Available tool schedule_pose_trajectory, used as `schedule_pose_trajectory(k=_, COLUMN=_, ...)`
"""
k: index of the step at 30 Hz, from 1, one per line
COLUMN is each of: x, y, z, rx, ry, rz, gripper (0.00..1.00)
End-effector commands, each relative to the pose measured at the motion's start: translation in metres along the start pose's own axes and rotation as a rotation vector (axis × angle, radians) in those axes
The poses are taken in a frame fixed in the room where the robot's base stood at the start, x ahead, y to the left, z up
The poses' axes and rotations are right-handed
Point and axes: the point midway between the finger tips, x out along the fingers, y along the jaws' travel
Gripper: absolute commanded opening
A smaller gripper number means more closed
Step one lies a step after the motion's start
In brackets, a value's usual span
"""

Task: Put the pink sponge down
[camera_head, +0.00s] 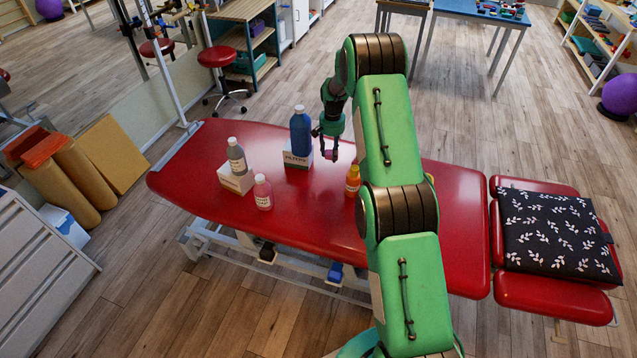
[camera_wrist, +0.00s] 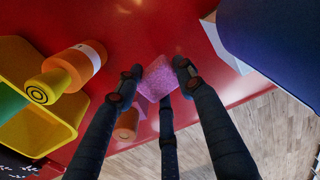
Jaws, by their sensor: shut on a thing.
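The pink sponge (camera_wrist: 159,78) is a small speckled block between the fingertips of my gripper (camera_wrist: 157,82) in the wrist view. My gripper is shut on it. In the head view my gripper (camera_head: 331,140) hangs over the far part of the red treatment table (camera_head: 300,215), just right of the blue bottle. Only a little pink shows at the fingertips there. From these views I cannot tell how high the sponge is above the red top.
On the table stand a blue bottle (camera_head: 300,132) by a white box (camera_head: 297,159), a grey bottle (camera_head: 236,157) by another box (camera_head: 235,181), a pink bottle (camera_head: 263,192) and an orange bottle (camera_head: 353,180). A yellow container (camera_wrist: 40,130) shows in the wrist view. The table's front middle is clear.

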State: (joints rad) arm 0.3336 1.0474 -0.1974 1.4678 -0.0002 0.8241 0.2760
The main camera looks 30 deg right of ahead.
Motion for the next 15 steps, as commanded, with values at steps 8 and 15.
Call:
schedule_pose_trajectory(k=8, x=0.001, y=-0.005, z=0.021, rx=0.012, ry=-0.001, rz=0.001, gripper=0.28)
schedule_pose_trajectory(k=15, x=0.003, y=-0.013, z=0.056, rx=0.032, ry=0.000, rz=0.003, gripper=0.28)
